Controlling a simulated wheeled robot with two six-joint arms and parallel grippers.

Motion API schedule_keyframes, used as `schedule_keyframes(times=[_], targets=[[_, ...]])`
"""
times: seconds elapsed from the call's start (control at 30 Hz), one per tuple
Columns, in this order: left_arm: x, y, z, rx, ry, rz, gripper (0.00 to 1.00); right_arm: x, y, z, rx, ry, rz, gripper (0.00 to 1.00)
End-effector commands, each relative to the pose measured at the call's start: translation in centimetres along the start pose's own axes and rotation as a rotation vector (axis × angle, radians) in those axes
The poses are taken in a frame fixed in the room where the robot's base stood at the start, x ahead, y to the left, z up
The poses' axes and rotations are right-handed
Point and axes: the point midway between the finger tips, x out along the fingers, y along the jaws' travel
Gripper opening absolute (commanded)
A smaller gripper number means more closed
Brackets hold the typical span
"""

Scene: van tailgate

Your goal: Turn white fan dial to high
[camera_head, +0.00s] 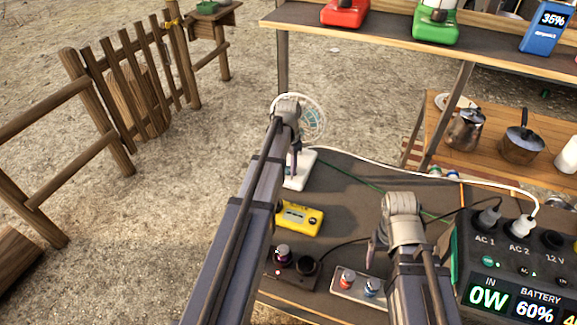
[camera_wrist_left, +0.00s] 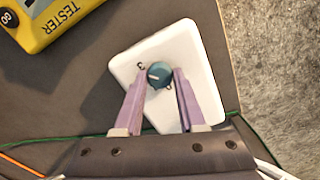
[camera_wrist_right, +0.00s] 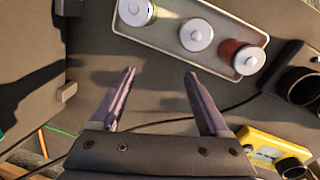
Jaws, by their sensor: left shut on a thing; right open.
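The white fan stands at the far left corner of the grey table. Its round head (camera_head: 312,118) shows partly behind my left arm in the head view. Its white base (camera_wrist_left: 196,48) fills the middle of the left wrist view. The blue-grey dial (camera_wrist_left: 159,75) sits on that base, with a pale mark on it and small printed figures beside it. My left gripper (camera_wrist_left: 157,80) is shut on the dial, one finger on each side; it hides the dial in the head view. My right gripper (camera_wrist_right: 160,75) is open and empty above the table.
A yellow tester (camera_head: 298,217) lies close to the fan base. A power station (camera_head: 520,270) stands at the right, with cables across the table.

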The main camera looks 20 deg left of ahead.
Motion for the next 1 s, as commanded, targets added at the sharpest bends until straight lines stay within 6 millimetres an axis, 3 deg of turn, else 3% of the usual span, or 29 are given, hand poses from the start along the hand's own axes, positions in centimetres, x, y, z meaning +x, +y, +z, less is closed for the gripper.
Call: schedule_keyframes(times=[0.53,0.57,0.8,1.0], targets=[[0.01,0.01,0.02,0.020,0.000,0.000,0.00,0.01,0.00,0.00,0.000,0.000,0.000,0.79],[0.01,0.01,0.02,0.020,0.000,0.000,0.43,0.01,0.00,0.00,0.000,0.000,0.000,0.79],[0.00,0.01,0.01,0.019,0.000,0.000,0.69,0.00,0.00,0.00,0.000,0.000,0.000,0.79],[0.00,0.01,0.01,0.019,0.000,0.000,0.69,0.00,0.00,0.00,0.000,0.000,0.000,0.79]])
